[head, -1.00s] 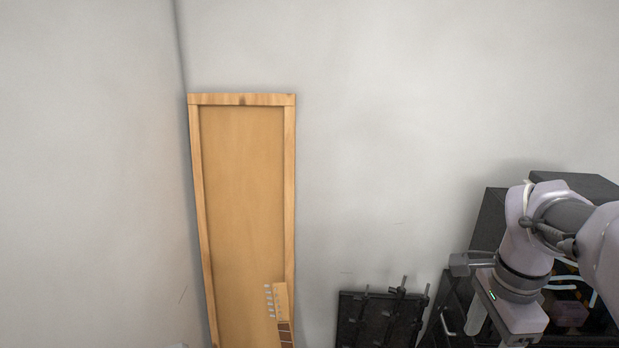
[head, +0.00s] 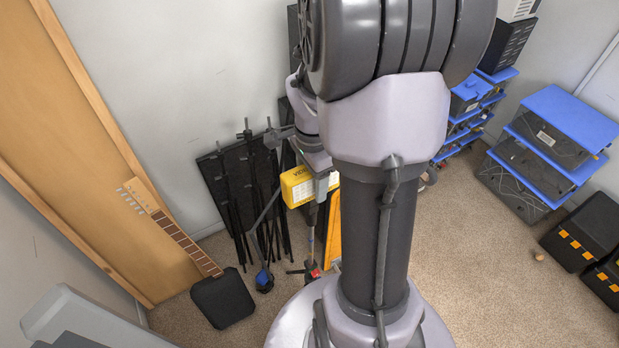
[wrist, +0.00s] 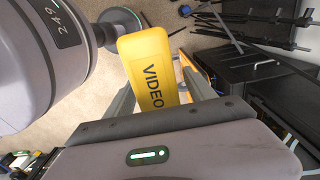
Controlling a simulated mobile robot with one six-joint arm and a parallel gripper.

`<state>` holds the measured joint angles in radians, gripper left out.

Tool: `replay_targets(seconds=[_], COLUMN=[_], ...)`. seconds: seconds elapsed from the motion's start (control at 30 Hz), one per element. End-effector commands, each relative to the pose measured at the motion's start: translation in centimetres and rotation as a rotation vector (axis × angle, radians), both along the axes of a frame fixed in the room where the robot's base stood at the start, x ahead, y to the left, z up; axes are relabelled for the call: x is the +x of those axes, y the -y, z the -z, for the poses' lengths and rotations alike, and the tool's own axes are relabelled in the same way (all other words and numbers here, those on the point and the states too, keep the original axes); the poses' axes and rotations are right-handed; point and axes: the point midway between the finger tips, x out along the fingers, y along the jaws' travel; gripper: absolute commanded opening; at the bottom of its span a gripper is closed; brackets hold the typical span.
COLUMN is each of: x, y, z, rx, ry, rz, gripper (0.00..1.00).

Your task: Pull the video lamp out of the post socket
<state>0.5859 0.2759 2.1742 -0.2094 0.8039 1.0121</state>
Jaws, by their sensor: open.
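The yellow video lamp (head: 297,188), a box lettered VIDEO, is left of my arm's column in the head view, above a thin post (head: 311,240) with a red part low down. In the wrist view the lamp (wrist: 148,68) fills the middle, its lettered face toward the camera. My gripper (wrist: 158,88) is open, with one finger on each side of the lamp; I cannot tell whether either touches it. In the head view my gripper (head: 325,186) is partly hidden behind my arm. The socket joint under the lamp is not clearly visible.
Several black stands (head: 248,190) lean against a dark panel just left of the lamp. A guitar-like instrument (head: 222,298) leans at the wooden board (head: 95,170). Blue-lidded bins (head: 560,125) and black cases stand right. Open carpet (head: 475,255) lies between. Black equipment (wrist: 270,75) is close right in the wrist view.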

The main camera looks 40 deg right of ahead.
Motion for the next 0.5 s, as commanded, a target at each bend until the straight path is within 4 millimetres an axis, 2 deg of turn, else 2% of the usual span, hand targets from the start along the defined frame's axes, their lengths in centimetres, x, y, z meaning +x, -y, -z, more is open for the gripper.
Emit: replay_targets(seconds=[0.27, 0.5], x=[-0.01, -0.02], y=[-0.02, -0.01], z=[0.25, 0.23], rx=[0.000, 0.000], ry=[0.000, 0.000], rz=[0.000, -0.001], gripper=[0.64, 0.17])
